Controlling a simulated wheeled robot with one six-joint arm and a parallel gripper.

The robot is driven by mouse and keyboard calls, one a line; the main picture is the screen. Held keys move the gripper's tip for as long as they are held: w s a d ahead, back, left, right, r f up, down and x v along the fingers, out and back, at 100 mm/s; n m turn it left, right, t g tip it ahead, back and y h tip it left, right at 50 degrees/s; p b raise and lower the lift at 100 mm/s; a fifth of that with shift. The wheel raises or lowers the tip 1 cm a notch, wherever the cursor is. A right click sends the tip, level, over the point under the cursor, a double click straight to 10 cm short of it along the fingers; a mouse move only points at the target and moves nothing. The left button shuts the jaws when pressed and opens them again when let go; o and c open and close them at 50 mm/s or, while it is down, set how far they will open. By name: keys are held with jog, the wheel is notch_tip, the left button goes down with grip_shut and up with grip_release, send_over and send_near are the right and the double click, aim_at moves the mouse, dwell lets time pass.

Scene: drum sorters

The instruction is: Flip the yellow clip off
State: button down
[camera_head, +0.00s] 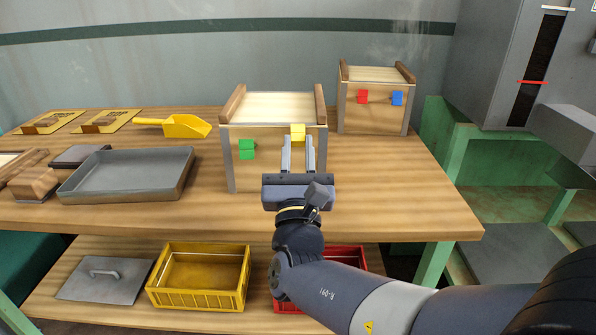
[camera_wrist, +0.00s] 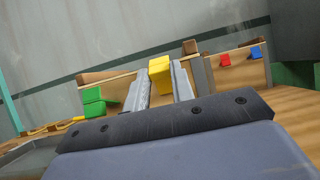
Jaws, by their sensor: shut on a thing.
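The yellow clip (camera_head: 298,131) is on the front face of the nearer wooden box (camera_head: 270,172), near its upper right. My gripper (camera_head: 299,143) reaches up to it from the front, with one finger on each side of the clip. In the wrist view the yellow clip (camera_wrist: 160,68) sits between the two finger ends (camera_wrist: 162,76), and the jaws are shut on it. A green clip (camera_head: 246,149) is on the same face, to the left of my gripper; it also shows in the wrist view (camera_wrist: 94,103). The fingers hide part of the box face.
A second wooden box (camera_head: 374,117) with a red clip (camera_head: 362,97) and a blue clip (camera_head: 397,98) stands behind to the right. A grey tray (camera_head: 130,178) and yellow scoop (camera_head: 186,126) lie left. A yellow crate (camera_head: 199,292) and red crate (camera_head: 345,253) are below.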

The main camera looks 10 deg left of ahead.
jog(key=shift+f+t+y+b, duration=0.3)
jog(key=shift+f+t+b, duration=0.8)
jog(key=shift+b, duration=1.85)
jog(key=shift+s+r+t+b, duration=0.1)
jog(key=shift+r+t+b, duration=0.1)
jog(key=shift+t+b, duration=0.25)
jog(key=shift+t+y+b, duration=0.25)
jog(key=shift+y+b, duration=0.05)
jog(key=shift+b, duration=0.55)
jog(key=shift+r, duration=0.1)
jog(key=c, duration=1.2)
grip_release()
jog(key=shift+s, duration=0.1)
jog(key=s+d+f+p, duration=0.1)
jog(key=s+d+p, duration=0.2)
jog(key=s, duration=0.9)
jog(key=shift+d+p, duration=0.15)
jog(key=shift+p, duration=0.45)
jog(key=shift+s, duration=0.1)
